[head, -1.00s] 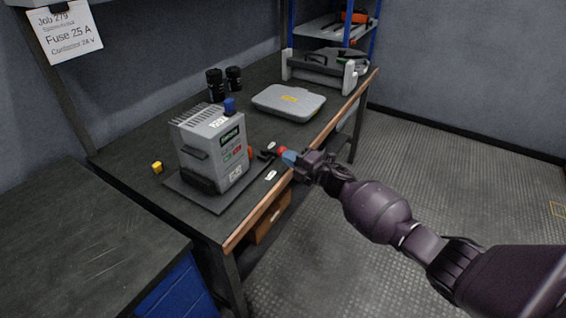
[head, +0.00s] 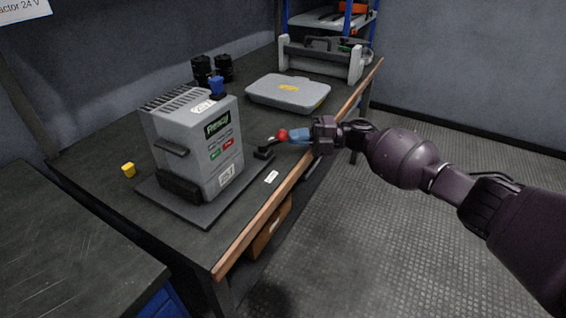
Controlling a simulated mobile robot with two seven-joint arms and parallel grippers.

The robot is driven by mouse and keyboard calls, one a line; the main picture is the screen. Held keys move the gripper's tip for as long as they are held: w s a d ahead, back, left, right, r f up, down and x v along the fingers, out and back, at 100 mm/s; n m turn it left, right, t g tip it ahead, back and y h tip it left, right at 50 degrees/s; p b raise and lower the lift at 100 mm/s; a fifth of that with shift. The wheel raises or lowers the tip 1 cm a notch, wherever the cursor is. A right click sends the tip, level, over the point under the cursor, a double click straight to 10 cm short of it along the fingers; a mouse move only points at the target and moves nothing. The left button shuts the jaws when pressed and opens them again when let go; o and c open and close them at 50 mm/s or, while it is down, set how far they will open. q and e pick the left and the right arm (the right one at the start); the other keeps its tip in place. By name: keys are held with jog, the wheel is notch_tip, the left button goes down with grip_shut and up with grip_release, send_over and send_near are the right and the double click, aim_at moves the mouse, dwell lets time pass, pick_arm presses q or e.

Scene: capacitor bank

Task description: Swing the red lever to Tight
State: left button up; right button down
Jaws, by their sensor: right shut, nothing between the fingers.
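The red lever has a round red knob (head: 282,135) and a dark arm running down to a black base (head: 263,154) on the bench, right of the grey machine. My right gripper (head: 297,136) comes in from the right with its blue fingertips shut and empty, at the right side of the knob. It appears to touch the knob, but I cannot be sure of contact. A small white label (head: 271,177) lies in front of the lever; its text is too small to read. My left gripper is out of view.
The grey machine (head: 195,145) stands on a dark plate. A blue knob (head: 217,86), black cylinders (head: 223,68) and a grey case (head: 288,94) are behind. A yellow block (head: 128,170) lies at left. The bench has a wooden front edge (head: 250,227).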

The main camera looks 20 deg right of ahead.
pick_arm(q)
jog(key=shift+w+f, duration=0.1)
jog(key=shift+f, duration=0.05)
pick_arm(e)
jog(key=shift+w, duration=0.5)
jog(key=shift+r, duration=0.1)
jog(key=shift+d, duration=0.1)
